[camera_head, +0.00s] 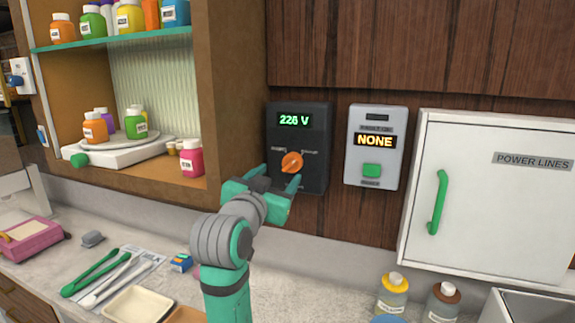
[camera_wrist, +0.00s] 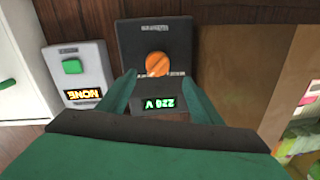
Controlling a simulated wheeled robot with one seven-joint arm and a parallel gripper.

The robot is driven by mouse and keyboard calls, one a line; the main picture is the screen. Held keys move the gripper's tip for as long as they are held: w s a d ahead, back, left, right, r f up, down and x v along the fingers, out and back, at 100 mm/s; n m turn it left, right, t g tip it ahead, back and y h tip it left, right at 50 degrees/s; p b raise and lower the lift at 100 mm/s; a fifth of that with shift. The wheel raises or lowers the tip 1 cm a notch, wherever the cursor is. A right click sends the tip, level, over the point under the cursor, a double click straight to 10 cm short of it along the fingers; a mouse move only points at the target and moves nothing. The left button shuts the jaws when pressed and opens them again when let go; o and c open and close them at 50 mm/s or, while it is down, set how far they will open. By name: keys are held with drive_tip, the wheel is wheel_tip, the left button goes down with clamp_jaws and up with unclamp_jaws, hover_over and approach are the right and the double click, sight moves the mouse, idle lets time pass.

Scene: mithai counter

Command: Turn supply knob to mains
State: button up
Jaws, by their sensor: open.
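The supply knob is a round orange knob (camera_head: 291,162) on a black wall panel (camera_head: 312,139) whose green display reads about 226 V. In the wrist view the knob (camera_wrist: 157,64) is seen upside down, with small labels around it too blurred to read. My gripper (camera_head: 282,178) is in front of the lower part of the panel. Its green fingers are apart and empty. In the wrist view the fingertips lie to either side below the knob, and I see no contact with it.
A grey box (camera_head: 374,146) reading NONE with a green button is right of the panel. A white POWER LINES cabinet (camera_head: 476,200) with a green handle stands further right. A wooden shelf (camera_head: 231,90) with bottles juts out at the left. The counter below holds tongs (camera_head: 96,276) and bottles.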

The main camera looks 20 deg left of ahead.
sight(290, 165)
drive_tip(key=w, duration=0.7)
drive_tip(key=shift+w+d, duration=0.35)
drive_tip(key=shift+d, duration=0.05)
drive_tip(key=shift+w+a, duration=0.25)
drive_tip(key=shift+w, duration=0.2)
drive_tip(key=c, duration=1.1)
drive_tip(key=shift+o, duration=0.2)
